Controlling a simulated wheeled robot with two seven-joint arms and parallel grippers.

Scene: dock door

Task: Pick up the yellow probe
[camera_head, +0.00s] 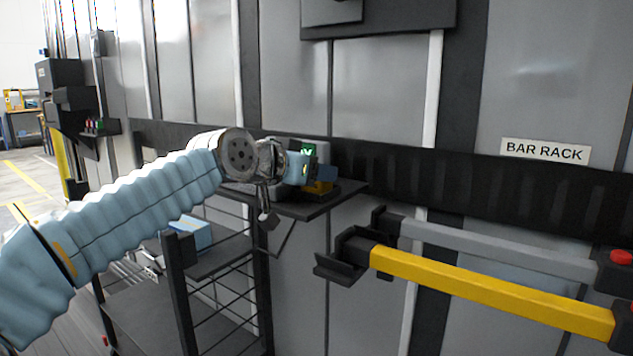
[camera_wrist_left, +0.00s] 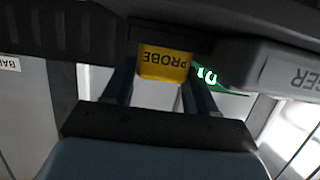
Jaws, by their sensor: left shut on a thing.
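The yellow probe (camera_head: 320,187) is at the small dark wall shelf, partly hidden by my left gripper. In the left wrist view the probe (camera_wrist_left: 163,64) shows its "PROBE" lettering and sits between the two fingers. My left gripper (camera_head: 312,173) reaches in from the left and is shut on the probe; its fingers also show in the left wrist view (camera_wrist_left: 160,82). Whether the probe touches the shelf cannot be told. My right gripper is not in view.
The dark shelf (camera_head: 345,191) holds a light grey unit with a green display (camera_head: 309,149). A black wire-sided rack (camera_head: 178,290) stands below left. A yellow bar (camera_head: 480,286) and a grey bar (camera_head: 490,246) lie in the bar rack at right. Wall panels stand close behind.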

